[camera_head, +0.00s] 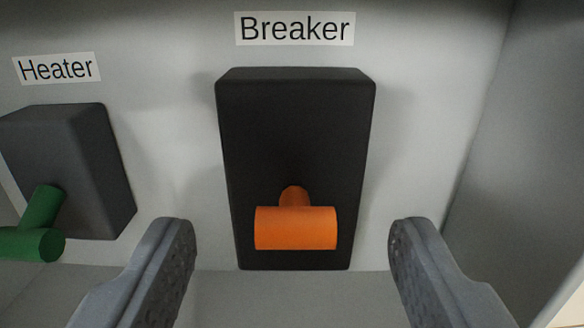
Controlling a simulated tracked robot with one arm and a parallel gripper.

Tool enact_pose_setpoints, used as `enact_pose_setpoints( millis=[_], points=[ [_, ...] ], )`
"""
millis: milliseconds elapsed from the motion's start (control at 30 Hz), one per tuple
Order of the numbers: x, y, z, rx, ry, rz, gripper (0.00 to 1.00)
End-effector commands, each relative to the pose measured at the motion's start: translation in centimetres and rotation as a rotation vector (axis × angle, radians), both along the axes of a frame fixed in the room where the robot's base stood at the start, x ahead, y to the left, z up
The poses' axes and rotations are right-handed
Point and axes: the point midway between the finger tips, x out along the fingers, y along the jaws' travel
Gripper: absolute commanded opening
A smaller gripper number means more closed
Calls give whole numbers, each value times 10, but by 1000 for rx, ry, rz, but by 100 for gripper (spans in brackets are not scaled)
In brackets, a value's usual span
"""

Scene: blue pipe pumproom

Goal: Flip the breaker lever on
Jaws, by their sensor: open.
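The breaker (295,115) is a black upright box on the pale panel, under a white label (294,28) reading "Breaker". Its orange T-shaped lever (295,228) sits low on the box and sticks out towards me. My gripper (292,245) is open, with one grey finger on each side of the lever. Its fingertips show left and right of the breaker box. I see clear gaps between the fingers and the orange crossbar, and nothing is held.
To the left, a dark grey box (85,165) with a green lever (38,225) stands under a "Heater" label (56,68), close to my left finger. A grey side wall (520,170) rises on the right. A pale ledge (290,300) runs below the breaker.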

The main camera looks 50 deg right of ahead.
Motion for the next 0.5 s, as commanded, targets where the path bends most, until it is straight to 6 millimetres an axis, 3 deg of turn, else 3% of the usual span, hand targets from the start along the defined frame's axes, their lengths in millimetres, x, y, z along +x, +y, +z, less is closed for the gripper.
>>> enact_pose_setpoints(
  millis=[200,500],
  points=[
    [11,-12,0,3,1,0,58],
    [12,-13,0,3,0,1,58]
  ],
)
